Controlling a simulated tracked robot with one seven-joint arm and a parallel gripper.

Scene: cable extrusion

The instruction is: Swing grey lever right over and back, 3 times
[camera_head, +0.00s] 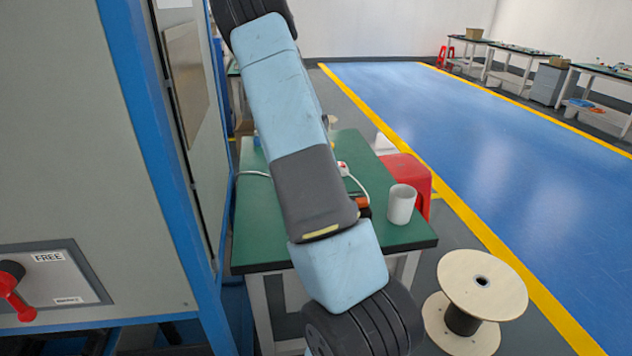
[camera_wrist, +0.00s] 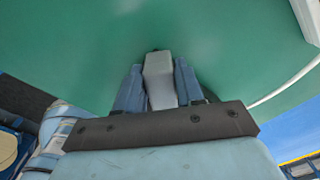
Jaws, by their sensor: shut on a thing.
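In the wrist view the grey lever (camera_wrist: 159,75) stands between the two blue-grey fingers of my gripper (camera_wrist: 159,88). The fingers press on it from both sides, and its light grey end shows between them. The lever's base is hidden behind the dark bracket of my gripper and the fingers. In the head view my arm crosses the middle of the picture, and neither my gripper nor the grey lever can be seen there.
A green-topped table (camera_head: 258,232) stands behind my arm, with a white cup (camera_head: 402,204) on it. A wooden cable spool (camera_head: 482,285) stands at lower right. A grey cabinet with a red-handled switch (camera_head: 15,297) is at left. The blue floor lane (camera_head: 450,110) is clear.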

